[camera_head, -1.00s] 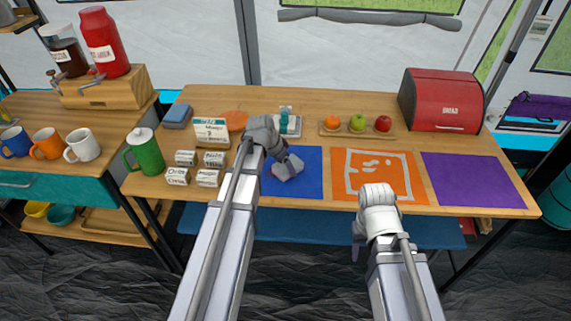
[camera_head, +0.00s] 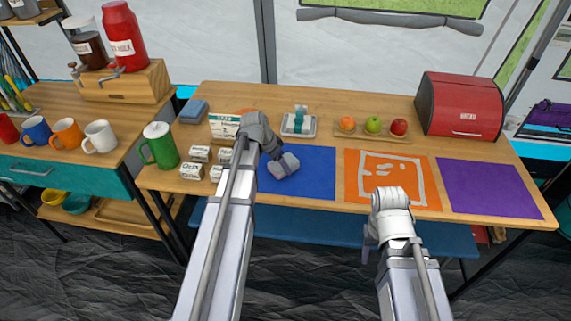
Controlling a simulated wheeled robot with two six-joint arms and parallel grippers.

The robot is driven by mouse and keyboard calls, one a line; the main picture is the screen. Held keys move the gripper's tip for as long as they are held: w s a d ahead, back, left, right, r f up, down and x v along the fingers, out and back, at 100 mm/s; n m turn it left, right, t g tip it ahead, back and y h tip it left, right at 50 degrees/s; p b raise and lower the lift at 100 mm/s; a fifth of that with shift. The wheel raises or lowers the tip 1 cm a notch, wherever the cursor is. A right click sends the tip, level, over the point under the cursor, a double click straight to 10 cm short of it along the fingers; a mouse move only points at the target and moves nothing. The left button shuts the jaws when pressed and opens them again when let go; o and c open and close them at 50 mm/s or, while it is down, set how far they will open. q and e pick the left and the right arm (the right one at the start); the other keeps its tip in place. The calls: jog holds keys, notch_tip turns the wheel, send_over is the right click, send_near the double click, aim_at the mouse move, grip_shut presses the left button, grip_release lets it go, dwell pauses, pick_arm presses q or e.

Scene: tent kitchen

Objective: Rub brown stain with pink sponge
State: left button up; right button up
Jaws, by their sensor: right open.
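I cannot make out a pink sponge or a brown stain in this view. A blue sponge-like block (camera_head: 193,111) lies at the back left of the wooden table. An orange patch shows partly behind a small white-and-green box (camera_head: 224,126); my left arm also covers part of that area. My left gripper (camera_head: 283,166) is over the left part of the blue mat (camera_head: 308,178); its fingers are hard to make out, and what lies under it is hidden. My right gripper (camera_head: 370,243) is open, low in front of the table's front edge, mostly hidden by its own wrist.
An orange mat (camera_head: 419,195) with white marks and a purple mat (camera_head: 490,190) lie to the right. Small labelled boxes (camera_head: 191,171) and a green canister (camera_head: 159,146) stand left. A fruit board (camera_head: 360,132) and red bread box (camera_head: 459,107) are at the back.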

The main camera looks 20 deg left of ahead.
aim_at(270, 163)
pick_arm(q)
jog(key=shift+s+a, duration=0.2)
jog(key=shift+a, duration=0.6)
jog(key=shift+s+a, duration=0.25)
jog(key=shift+a, duration=0.7)
jog(key=shift+s+a, duration=0.2)
jog(key=shift+a, duration=0.7)
jog(key=shift+f, duration=0.15)
jog(key=shift+w+d, duration=0.15)
jog(key=shift+d, duration=0.7)
jog(key=shift+w+d, duration=0.2)
jog(key=shift+d, duration=0.4)
jog(key=shift+w+d, duration=0.15)
jog(key=shift+d, duration=0.4)
jog(key=shift+w+d, duration=0.2)
jog(key=shift+d, duration=0.75)
jog(key=shift+w+d, duration=0.2)
jog(key=shift+d, duration=0.75)
